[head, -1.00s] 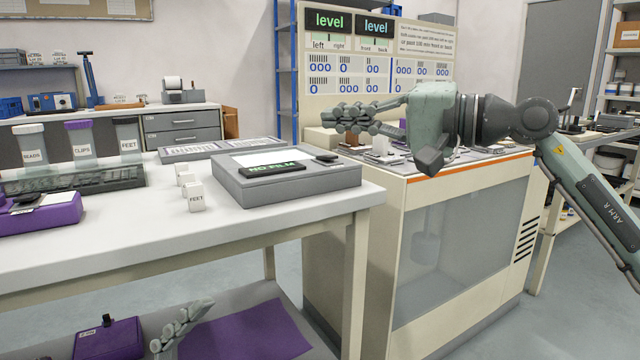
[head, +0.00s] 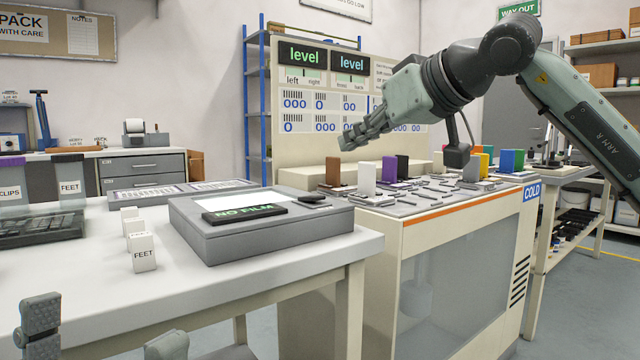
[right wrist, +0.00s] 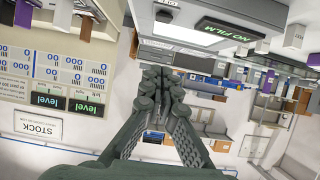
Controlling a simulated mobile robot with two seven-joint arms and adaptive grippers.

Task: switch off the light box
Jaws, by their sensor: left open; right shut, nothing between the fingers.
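The light box (head: 265,244) is a grey box on the white table in the head view. Its top has a bright white panel (head: 235,198), a dark "NO FILM" sign (head: 244,213) in green letters, and a small black switch (head: 313,199) at its right back corner. The light box also shows, turned over, in the right wrist view (right wrist: 249,12). My right gripper (head: 346,141) is shut and empty, in the air above and to the right of the switch, apart from it. My left gripper (head: 104,332) is open at the bottom left, partly cut off.
A cream cabinet (head: 455,262) with coloured upright pieces and flat grey parts stands to the right. A level display panel (head: 340,102) rises behind it.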

